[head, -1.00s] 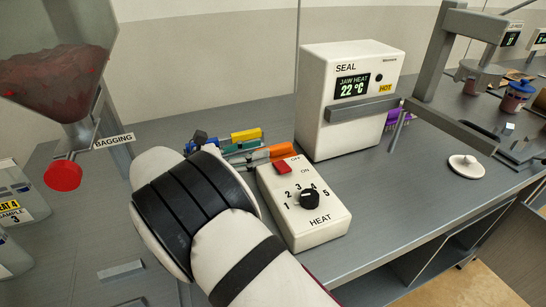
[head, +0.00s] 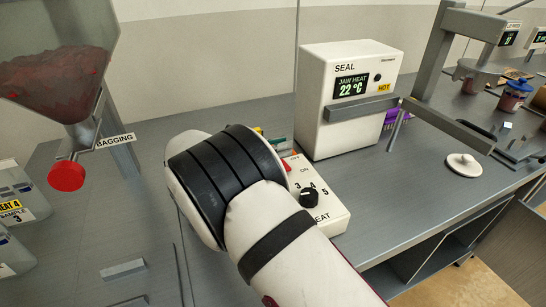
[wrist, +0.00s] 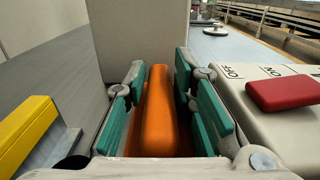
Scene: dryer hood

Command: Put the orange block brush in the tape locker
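The orange block brush (wrist: 160,112) shows in the wrist view as a long orange bar running between my gripper's fingers, with a darker orange part lower down. My gripper (wrist: 161,88) has teal pads on both sides of the brush. The fingers stand apart, and small gaps seem to show between pads and brush. In the head view my arm hides the brush and the gripper. I cannot pick out the tape locker in either view.
The white heat control box (head: 325,205) with a red switch (wrist: 285,92) stands close to the right of my gripper. A yellow item (wrist: 28,128) lies to the left. The seal machine (head: 340,125) stands behind. The hopper (head: 65,95) is at the left.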

